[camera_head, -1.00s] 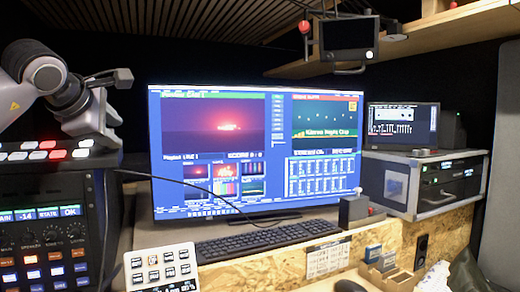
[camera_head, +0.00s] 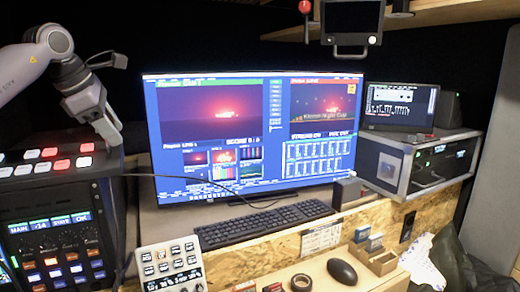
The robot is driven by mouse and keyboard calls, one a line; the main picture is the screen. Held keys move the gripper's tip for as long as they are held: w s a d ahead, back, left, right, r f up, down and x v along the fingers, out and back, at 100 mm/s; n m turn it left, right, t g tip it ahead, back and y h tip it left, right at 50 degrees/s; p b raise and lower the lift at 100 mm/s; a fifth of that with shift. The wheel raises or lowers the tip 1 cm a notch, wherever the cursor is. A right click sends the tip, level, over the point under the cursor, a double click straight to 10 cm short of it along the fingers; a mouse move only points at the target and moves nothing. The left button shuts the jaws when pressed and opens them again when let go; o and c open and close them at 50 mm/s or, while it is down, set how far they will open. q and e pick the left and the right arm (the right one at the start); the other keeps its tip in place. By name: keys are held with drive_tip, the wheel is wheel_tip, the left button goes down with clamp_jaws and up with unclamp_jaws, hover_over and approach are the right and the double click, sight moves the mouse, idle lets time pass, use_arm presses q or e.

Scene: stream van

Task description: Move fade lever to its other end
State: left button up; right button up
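The lit-button panel (camera_head: 45,160) stands at the left edge on top of a dark control unit (camera_head: 60,235). I cannot make out the fade lever; the right end of the panel top is covered by my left arm. My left gripper (camera_head: 112,138) is at that right end, pointing down. Its fingertips are too small and hidden to read, so I cannot tell whether it touches a lever. On the large monitor (camera_head: 255,135) the left big picture is a red scene. The right big picture shows a similar red scene with faint caption text over it. My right gripper is out of view.
A keyboard (camera_head: 262,222) lies before the monitor. A white keypad (camera_head: 170,265) stands in front, with a mouse (camera_head: 342,271) to its right. A black cable (camera_head: 190,178) crosses in front of the monitor. A small screen (camera_head: 350,22) hangs at the top.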

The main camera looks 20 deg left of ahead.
use_arm(q)
drive_tip(key=p, duration=0.1)
drive_tip(key=w+g+h+p, duration=0.1)
drive_tip(key=p, duration=0.1)
drive_tip(key=shift+a+r+g, duration=0.2)
drive_tip(key=shift+a+g, duration=0.1)
drive_tip(key=shift+a, duration=0.1)
drive_tip(key=v, duration=0.6)
drive_tip(key=w+d+f+h, duration=0.3)
drive_tip(key=d+f, duration=0.1)
drive_tip(key=d, duration=0.7)
drive_tip(key=w+d+f+h, duration=0.2)
drive_tip(key=d+f, duration=0.3)
drive_tip(key=d, duration=0.5)
drive_tip(key=w+d+f+t+h, duration=0.1)
drive_tip(key=w+d+f+h, duration=0.2)
drive_tip(key=d, duration=0.8)
drive_tip(key=shift+w+d+f+m+h+b, duration=0.3)
drive_tip(key=shift+w+d+f+h, duration=0.05)
drive_tip(key=shift+f+h, duration=0.7)
